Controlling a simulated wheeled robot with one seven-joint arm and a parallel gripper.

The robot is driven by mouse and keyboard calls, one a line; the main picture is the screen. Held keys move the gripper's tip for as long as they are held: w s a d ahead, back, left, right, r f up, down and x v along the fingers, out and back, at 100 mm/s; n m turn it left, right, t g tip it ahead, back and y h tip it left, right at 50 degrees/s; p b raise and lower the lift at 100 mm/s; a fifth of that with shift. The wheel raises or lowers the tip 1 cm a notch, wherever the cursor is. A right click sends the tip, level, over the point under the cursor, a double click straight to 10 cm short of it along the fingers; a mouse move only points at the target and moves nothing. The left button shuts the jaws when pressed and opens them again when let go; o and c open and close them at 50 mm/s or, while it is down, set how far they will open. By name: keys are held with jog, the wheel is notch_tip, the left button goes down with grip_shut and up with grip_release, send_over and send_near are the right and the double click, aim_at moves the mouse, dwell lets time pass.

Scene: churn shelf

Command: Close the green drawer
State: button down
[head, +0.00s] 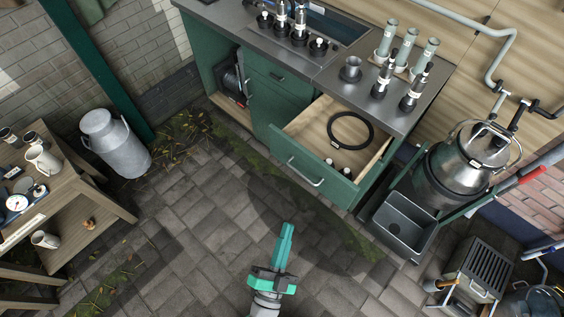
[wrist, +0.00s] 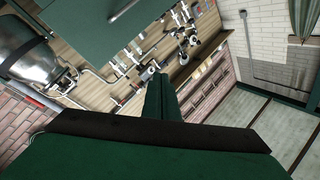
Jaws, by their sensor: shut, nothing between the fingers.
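The green drawer (head: 311,176) is pulled out of the green cabinet (head: 255,103) under the steel worktop in the head view. Its front has a pale bar handle (head: 305,172). Inside lie a black ring (head: 351,117) and small dark-and-white items (head: 342,171) near the front. My gripper (head: 286,228) is in front of the drawer, apart from it and empty, with its teal fingers together. In the wrist view the shut fingers (wrist: 163,92) point toward the worktop, and a green panel with a bar handle (wrist: 122,8) shows at the top, apart from the fingers.
A steel milk churn (head: 480,147) and a grey basin (head: 404,222) stand right of the drawer. Another churn (head: 115,142) and a wooden table (head: 75,200) with mugs are at left. Bottles and cups stand on the worktop (head: 339,78). The paving (head: 205,210) before the drawer is clear.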

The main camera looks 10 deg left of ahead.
jog(key=w+a+f+m+g+h, duration=0.1)
jog(key=w+a+f+m+h, duration=0.4)
jog(key=w+m, duration=0.45)
jog(key=m+g+h, duration=0.3)
jog(key=m+g, duration=0.1)
jog(key=m, duration=0.1)
send_near(288, 156)
jog(key=x, duration=0.5)
jog(key=shift+w+d+r, duration=0.1)
jog(key=shift+d, duration=0.15)
jog(key=shift+w+d, duration=0.25)
jog(key=shift+w, duration=0.2)
jog(key=shift+w, duration=0.1)
